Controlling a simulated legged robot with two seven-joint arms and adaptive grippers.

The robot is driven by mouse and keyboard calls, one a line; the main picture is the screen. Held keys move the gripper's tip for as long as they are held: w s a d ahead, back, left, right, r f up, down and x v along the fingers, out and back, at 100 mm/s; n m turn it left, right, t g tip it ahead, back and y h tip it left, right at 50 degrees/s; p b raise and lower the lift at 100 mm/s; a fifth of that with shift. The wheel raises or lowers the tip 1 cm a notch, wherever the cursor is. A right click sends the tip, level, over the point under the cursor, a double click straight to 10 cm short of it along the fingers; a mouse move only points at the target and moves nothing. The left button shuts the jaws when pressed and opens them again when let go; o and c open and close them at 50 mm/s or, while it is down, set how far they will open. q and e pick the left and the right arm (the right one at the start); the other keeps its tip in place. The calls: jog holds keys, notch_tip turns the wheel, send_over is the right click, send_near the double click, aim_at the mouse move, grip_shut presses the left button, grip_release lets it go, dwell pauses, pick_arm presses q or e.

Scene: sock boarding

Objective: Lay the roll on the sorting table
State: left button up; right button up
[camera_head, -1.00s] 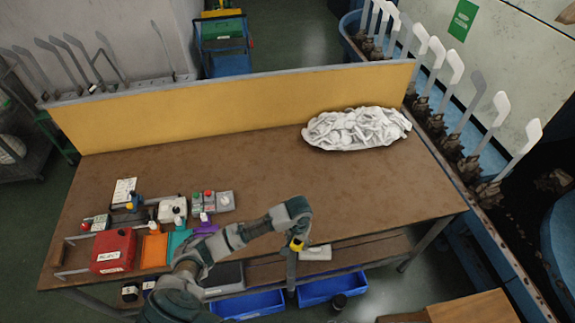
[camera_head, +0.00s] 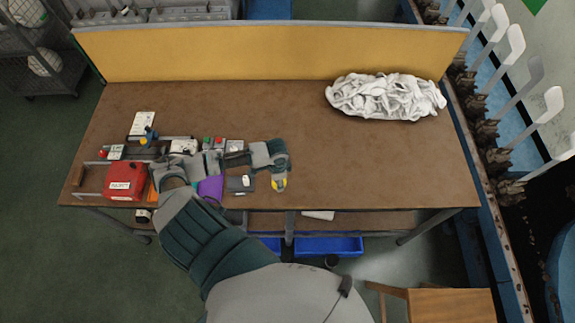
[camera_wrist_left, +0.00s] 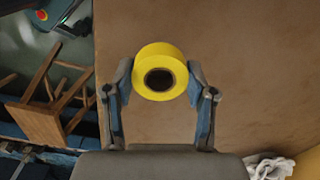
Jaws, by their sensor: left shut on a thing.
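The yellow roll (camera_wrist_left: 161,52) sits between the fingers of my left gripper (camera_wrist_left: 160,74) in the left wrist view, its dark core facing the camera. The fingers are shut on its two sides. In the head view my left gripper (camera_head: 279,178) and a small part of the roll (camera_head: 279,186) show over the front middle of the brown sorting table (camera_head: 350,160). The bare tabletop is behind the roll in the wrist view. I cannot tell whether the roll touches it. My right gripper is not in view.
A pile of white cloth (camera_head: 385,97) lies at the back right. A yellow panel (camera_head: 270,52) closes the back edge. The centre and right front are clear.

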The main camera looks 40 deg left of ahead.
pick_arm(q)
send_over(291, 175)
jog(key=s+d, duration=0.1)
jog(key=shift+s+d, duration=0.2)
jog(key=shift+w, duration=0.6)
jog(key=f, duration=0.2)
jog(key=a+f, duration=0.1)
jog(key=shift+w+a+f, duration=0.1)
jog(key=shift+f, duration=0.3)
jog(key=shift+a+f, duration=0.15)
jog(key=shift+f, duration=0.05)
jog(key=o, duration=1.1)
jog(key=shift+d, duration=0.25)
jog(key=shift+o, duration=0.2)
jog(key=shift+d+r, duration=0.15)
jog(key=shift+d, duration=0.1)
jog(key=shift+r, duration=0.35)
notch_tip(291, 175, up, 11)
jog(key=shift+a+p, duration=0.15)
jog(key=shift+p, duration=0.15)
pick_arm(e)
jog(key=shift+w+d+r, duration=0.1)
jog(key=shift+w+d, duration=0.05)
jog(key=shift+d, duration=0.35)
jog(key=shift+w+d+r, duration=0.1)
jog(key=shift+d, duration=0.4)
